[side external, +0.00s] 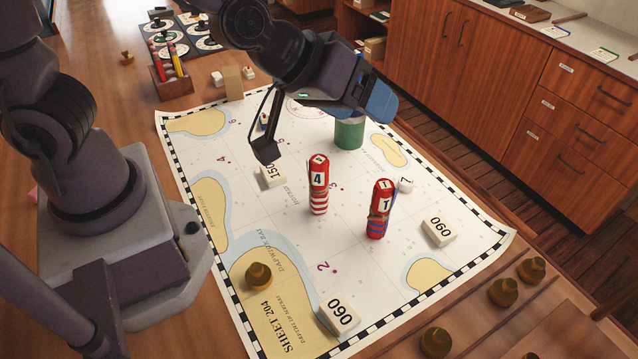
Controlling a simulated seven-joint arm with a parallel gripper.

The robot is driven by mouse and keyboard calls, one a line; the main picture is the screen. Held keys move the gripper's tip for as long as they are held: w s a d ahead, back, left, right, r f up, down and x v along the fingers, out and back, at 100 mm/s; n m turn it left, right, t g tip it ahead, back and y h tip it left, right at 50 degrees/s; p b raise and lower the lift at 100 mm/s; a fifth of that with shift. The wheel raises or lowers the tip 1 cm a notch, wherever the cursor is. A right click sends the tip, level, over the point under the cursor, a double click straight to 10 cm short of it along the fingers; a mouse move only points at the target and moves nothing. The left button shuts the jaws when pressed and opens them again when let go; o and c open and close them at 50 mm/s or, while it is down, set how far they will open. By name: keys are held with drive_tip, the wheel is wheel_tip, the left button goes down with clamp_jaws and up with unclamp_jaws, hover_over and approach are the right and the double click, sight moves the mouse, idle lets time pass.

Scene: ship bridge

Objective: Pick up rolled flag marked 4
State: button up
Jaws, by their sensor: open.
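The rolled flag marked 4 (318,190) stands upright on the chart (225,145), near its middle. It is red, with a white 4 label and red and white stripes below. One dark finger hangs left of that flag; a blue part of the hand is at the right. Nothing shows between the fingers.
A green cylinder (349,133) stands behind the flags. White blocks marked 150 (272,176), 090 (439,231) and 060 (339,315) lie around them. A brass piece (258,276) stands at the front left. The chart just in front of the flags is clear.

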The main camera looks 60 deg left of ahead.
wheel_tip(320, 180, down, 8)
drive_tip(key=f+n+t+y, duration=0.1)
drive_tip(key=n+t+y, duration=0.1)
drive_tip(key=n+y, duration=0.15)
drive_tip(key=m+t+y, duration=0.3)
drive_tip(key=t+y, duration=0.2)
drive_tip(key=y, duration=0.1)
approach(326, 155)
drive_tip(key=x, duration=0.3)
drive_tip(key=shift+d+f+h, duration=0.15)
drive_tip(key=shift+d+h, duration=0.05)
drive_tip(key=shift+h, duration=0.05)
drive_tip(key=shift+s+a+f, duration=0.15)
drive_tip(key=shift+a+f, duration=0.15)
drive_tip(key=shift+a, duration=0.15)
drive_tip(key=x, duration=0.7)
drive_tip(key=shift+w+a+r, duration=0.1)
drive_tip(key=shift+w, duration=0.1)
drive_tip(key=shift+c, duration=0.2)
drive_tip(key=c, duration=1.2)
drive_tip(key=shift+c, duration=0.2)
drive_tip(key=shift+r, duration=0.15)
